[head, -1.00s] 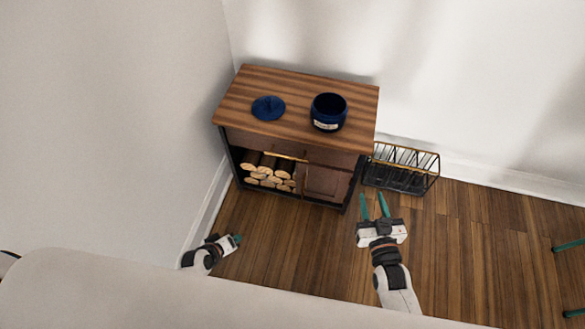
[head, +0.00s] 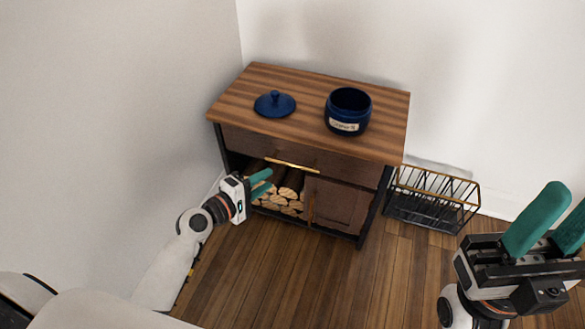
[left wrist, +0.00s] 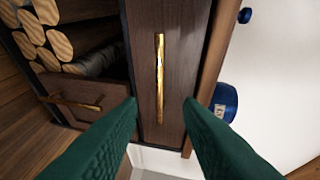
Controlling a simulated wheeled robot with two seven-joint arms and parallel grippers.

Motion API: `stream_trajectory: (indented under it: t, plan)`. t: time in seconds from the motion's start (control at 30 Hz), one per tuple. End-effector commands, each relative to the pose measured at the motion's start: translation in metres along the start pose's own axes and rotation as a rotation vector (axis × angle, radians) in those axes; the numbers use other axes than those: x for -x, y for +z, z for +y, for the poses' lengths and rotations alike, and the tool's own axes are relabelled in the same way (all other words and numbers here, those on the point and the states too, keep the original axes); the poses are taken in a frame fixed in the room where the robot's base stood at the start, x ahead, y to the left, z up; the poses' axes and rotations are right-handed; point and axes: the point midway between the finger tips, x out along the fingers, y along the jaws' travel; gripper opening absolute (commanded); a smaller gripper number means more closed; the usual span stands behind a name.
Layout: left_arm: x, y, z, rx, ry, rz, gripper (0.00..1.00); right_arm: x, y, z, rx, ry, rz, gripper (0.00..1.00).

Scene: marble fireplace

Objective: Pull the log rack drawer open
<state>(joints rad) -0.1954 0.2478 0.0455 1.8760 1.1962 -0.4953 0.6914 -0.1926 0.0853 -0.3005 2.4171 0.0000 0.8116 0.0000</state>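The log rack (head: 255,90) is a wooden-topped cabinet against the wall. Its drawer (head: 245,142) is a dark wood front under the top and looks shut. The drawer's brass bar handle (head: 292,165) also shows in the left wrist view (left wrist: 160,78), lying ahead between my fingers, apart from both. My left gripper (head: 262,182) is open and empty, in front of the log opening, a little left of and below the handle. In the left wrist view its green fingers (left wrist: 162,108) are spread wide. My right gripper (head: 565,222) is open and empty at the right, away from the rack.
Split logs (head: 285,203) fill the open bay, beside a lower cupboard door (head: 338,205). A blue jar (head: 348,112) and a blue lid (head: 275,104) sit on top. A black wire basket (head: 432,200) stands on the floor to the right. The floor in front is clear.

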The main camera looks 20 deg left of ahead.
Motion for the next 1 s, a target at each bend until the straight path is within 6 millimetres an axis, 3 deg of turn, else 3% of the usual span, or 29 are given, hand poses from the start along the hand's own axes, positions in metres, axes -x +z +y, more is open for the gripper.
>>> stream_trajectory:
  t: [0.3,0.5,0.93,1.0]
  plan:
    - [-0.065,0.0,0.002,0.001,-0.002,0.0,0.33,-0.004,-0.003,0.0,0.007,0.018,-0.046,0.36]
    - [-0.093,0.0,0.002,0.0,0.001,-0.001,0.33,-0.01,-0.003,0.001,0.01,0.029,-0.072,0.36]
    - [-0.103,0.0,0.001,0.0,0.002,-0.001,0.33,-0.013,-0.003,0.001,0.011,0.034,-0.079,0.36]
    - [-0.103,0.0,0.001,-0.001,0.002,-0.001,0.23,-0.013,-0.003,0.001,0.011,0.034,-0.079,0.36]
